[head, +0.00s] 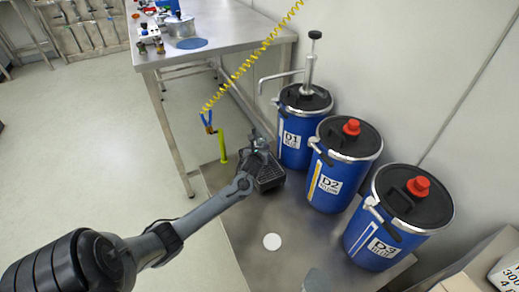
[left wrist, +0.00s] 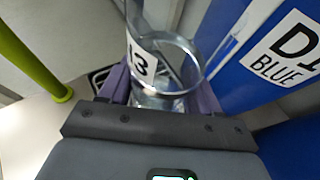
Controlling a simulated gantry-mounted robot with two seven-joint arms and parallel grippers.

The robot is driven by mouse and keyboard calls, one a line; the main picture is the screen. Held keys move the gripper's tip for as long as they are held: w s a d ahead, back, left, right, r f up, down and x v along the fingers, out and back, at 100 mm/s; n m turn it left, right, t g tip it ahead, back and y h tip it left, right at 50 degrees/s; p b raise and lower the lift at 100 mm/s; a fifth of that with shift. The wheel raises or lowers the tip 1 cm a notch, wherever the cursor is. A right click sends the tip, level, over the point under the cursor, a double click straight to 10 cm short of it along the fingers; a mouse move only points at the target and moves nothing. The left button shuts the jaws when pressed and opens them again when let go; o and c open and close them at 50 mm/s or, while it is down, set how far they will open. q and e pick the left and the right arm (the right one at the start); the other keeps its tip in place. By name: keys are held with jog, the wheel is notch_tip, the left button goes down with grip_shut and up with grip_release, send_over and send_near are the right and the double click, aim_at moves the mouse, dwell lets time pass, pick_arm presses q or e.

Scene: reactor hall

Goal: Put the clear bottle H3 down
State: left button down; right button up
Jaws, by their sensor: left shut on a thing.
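The clear bottle H3 (left wrist: 187,53) shows in the left wrist view as a transparent round vessel with a white label, its text partly cut off. My left gripper (left wrist: 162,88) is shut on it, with one purple-grey finger on each side. In the head view my left gripper (head: 260,158) is over a black grated block (head: 270,180), close to drum D1. The bottle is hard to make out there, and I cannot tell whether its base touches anything. My right gripper is not in view.
Blue drums D1 (head: 293,142), D2 (head: 335,186) and D3 (head: 376,247) stand along the wall. A yellow-green post (head: 223,146) stands left of the gripper. A white disc (head: 272,242) lies on the grey platform (head: 235,225), with bare surface around it. A steel table (head: 225,45) stands behind.

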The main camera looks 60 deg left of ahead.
pick_arm(q)
jog(key=shift+c, duration=1.1)
grip_release()
jog(key=shift+f, duration=0.1)
